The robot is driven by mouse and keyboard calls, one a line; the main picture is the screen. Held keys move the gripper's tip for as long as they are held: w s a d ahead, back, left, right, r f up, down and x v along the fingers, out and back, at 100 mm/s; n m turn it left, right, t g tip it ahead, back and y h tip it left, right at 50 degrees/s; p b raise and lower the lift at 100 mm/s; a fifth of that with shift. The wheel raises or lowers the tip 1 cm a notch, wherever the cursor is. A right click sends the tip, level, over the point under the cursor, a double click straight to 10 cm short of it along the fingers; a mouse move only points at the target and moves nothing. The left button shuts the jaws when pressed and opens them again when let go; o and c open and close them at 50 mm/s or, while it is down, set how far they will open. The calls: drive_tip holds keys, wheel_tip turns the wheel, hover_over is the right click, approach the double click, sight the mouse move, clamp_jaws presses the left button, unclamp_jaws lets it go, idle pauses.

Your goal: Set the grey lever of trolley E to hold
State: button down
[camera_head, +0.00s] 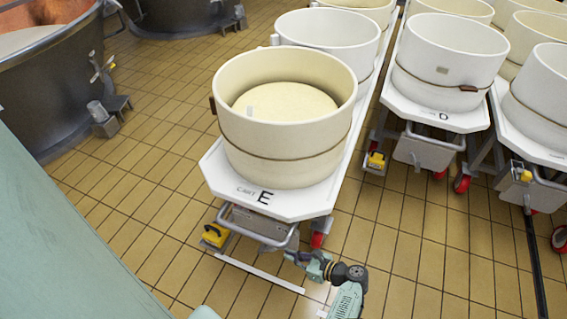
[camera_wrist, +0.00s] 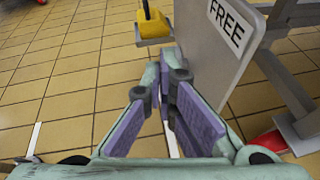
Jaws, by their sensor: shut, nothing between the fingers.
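Trolley E (camera_head: 215,172) has a white deck marked "CART E" and bears a cream vat. Under its front edge are a grey bar (camera_head: 257,232) and a grey plate. In the wrist view a grey plate (camera_wrist: 212,62) with a "FREE" label stands at the right, close to the fingers. I cannot tell which grey part is the lever. My gripper (camera_head: 292,256) is low at the trolley's front, right of the bar. In the wrist view my gripper (camera_wrist: 160,92) is shut and empty, its purple pads beside the plate; contact is unclear.
A yellow block (camera_head: 215,235) sits at the trolley's front left, also in the wrist view (camera_wrist: 153,25). A red wheel (camera_head: 317,240) is near my gripper. Trolley D (camera_head: 425,117) stands to the right. A dark vat (camera_head: 50,95) is at the left. Tiled floor between is clear.

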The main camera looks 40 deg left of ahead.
drive_tip(key=d+r, duration=0.3)
drive_tip(key=d, duration=0.1)
drive_tip(key=shift+d+r, duration=0.3)
drive_tip(key=shift+d, duration=0.1)
drive_tip(key=shift+w, duration=0.1)
